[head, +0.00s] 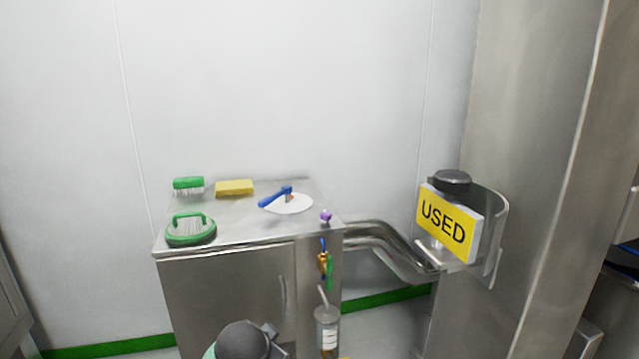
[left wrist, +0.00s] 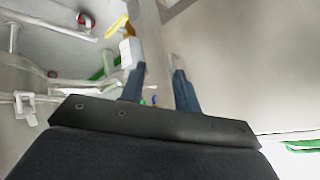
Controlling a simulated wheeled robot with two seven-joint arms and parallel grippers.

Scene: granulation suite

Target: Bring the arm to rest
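My left gripper (left wrist: 159,66) shows in the left wrist view. Its two dark blue fingers stand apart with a clear gap, and nothing is held between them. Behind the fingers are a white bottle-like thing (left wrist: 130,52) and blurred steel surfaces, apart from the fingertips as far as I can see. In the head view a dark rounded part, apparently of my arm, rises at the bottom edge in front of the steel cabinet (head: 225,300); no fingers show there. My right gripper is in neither view.
On the cabinet top are two green brushes (head: 188,184) (head: 191,233), a yellow sponge (head: 234,188), a blue-handled tool (head: 275,196) on a white disc (head: 290,207) and a purple knob (head: 325,216). A yellow USED sign (head: 447,222) hangs by the steel column (head: 530,130).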

